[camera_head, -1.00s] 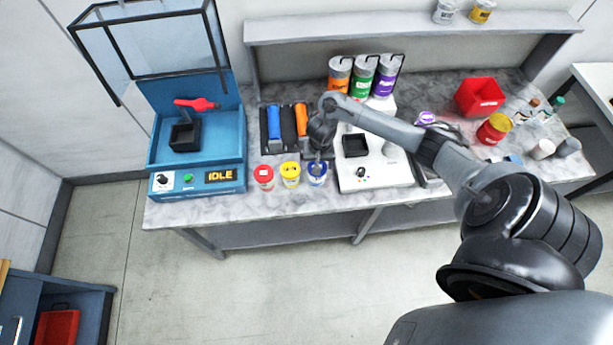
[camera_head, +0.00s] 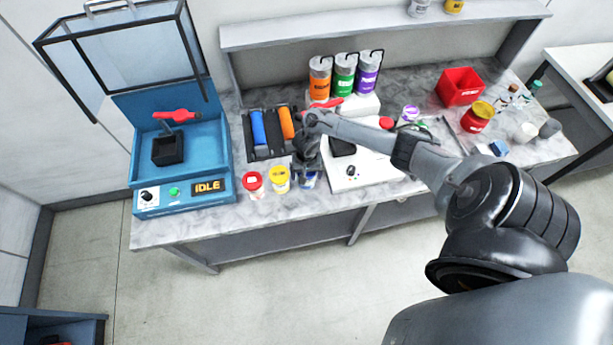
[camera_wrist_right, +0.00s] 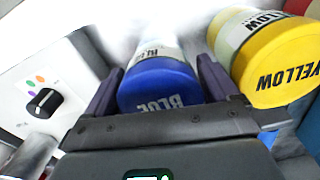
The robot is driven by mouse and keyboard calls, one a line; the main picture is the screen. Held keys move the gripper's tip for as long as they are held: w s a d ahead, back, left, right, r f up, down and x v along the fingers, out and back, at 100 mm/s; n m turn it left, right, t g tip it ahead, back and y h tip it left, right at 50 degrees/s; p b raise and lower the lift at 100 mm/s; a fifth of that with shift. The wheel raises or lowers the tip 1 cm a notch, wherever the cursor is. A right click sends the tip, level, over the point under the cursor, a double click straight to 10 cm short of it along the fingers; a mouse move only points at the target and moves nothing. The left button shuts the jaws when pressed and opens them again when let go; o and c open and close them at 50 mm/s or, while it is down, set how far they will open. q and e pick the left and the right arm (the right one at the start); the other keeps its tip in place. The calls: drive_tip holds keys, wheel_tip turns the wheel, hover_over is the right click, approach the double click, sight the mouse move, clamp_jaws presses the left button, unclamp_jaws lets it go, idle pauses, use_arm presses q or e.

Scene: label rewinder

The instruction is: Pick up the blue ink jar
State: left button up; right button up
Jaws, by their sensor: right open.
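The blue ink jar (camera_head: 309,181) stands near the bench's front edge in the head view, mostly hidden under my right gripper (camera_head: 307,171). In the right wrist view its blue lid (camera_wrist_right: 160,84), marked BLUE, lies between the two fingers of my right gripper (camera_wrist_right: 160,88). The fingers are open, one on each side of the jar. I cannot tell whether either finger touches it. My left gripper is not in view.
The yellow ink jar (camera_head: 279,181) stands close beside the blue one and also shows in the wrist view (camera_wrist_right: 275,62). A red-lidded jar (camera_head: 253,186) is further left. A white machine with a black knob (camera_head: 350,171) is close on the right.

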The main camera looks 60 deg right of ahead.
drive_tip(key=shift+f, duration=0.9)
drive_tip(key=c, duration=1.1)
drive_tip(key=shift+r, duration=0.2)
